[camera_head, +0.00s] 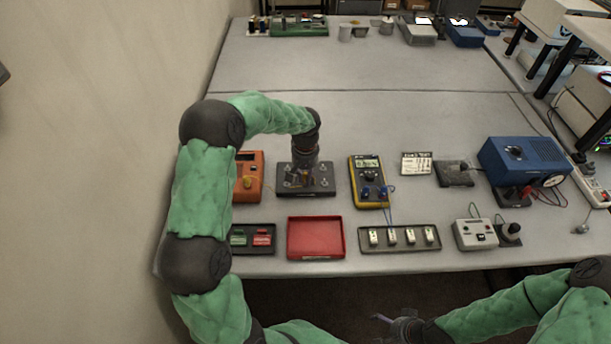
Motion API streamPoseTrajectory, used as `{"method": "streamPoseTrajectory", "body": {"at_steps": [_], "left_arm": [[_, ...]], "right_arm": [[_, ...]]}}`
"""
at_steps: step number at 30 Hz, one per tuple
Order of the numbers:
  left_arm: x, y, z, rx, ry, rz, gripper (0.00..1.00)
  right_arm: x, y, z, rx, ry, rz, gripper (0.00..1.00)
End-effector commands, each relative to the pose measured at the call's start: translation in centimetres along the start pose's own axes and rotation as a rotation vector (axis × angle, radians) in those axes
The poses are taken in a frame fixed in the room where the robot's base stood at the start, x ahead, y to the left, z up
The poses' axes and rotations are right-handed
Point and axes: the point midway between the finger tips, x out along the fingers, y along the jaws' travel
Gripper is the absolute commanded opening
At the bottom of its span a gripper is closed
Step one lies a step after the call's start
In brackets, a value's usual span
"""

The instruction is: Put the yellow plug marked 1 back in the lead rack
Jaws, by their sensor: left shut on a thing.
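My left gripper (304,176) reaches down over a dark grey board (324,190) with several small fittings on it, left of centre on the table. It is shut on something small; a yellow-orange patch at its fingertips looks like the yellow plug. The mark 1 is too small to read, and the gripper hides most of the plug. I cannot tell whether the plug touches the board, or whether this board is the lead rack. My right gripper (384,319) is low at the front, below the table edge; its fingers are too small to judge.
An orange device (255,163) is left of the board and a yellow multimeter (366,163) right of it. In front are a red tray (315,238), a tray with green and red pieces (274,249) and a tray with several white pieces (400,247). A blue device (525,158) stands right.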

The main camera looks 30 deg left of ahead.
Motion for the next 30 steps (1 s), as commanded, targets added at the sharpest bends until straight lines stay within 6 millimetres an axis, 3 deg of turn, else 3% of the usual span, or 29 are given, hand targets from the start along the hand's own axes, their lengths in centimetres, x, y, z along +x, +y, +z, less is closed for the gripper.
{"method": "streamPoseTrajectory", "body": {"at_steps": [24, 25, 27, 30], "left_arm": [[1.2, 0.0, 0.0, 0.000, 0.000, 0.000, 0.00], [1.2, 0.0, 0.0, 0.000, 0.000, 0.000, 0.26], [1.2, 0.0, 0.0, 0.000, 0.000, 0.000, 0.46], [1.2, 0.0, 0.0, 0.000, 0.000, 0.000, 0.48]], "right_arm": [[0.8, 0.3, 0.0, 0.000, 0.000, 0.000, 1.00], [0.8, 0.3, 0.0, 0.000, 0.000, 0.000, 1.00], [0.7, 0.3, 0.0, 0.000, 0.000, 0.000, 1.00], [0.7, 0.2, 0.0, 0.000, 0.000, 0.000, 1.00]]}}
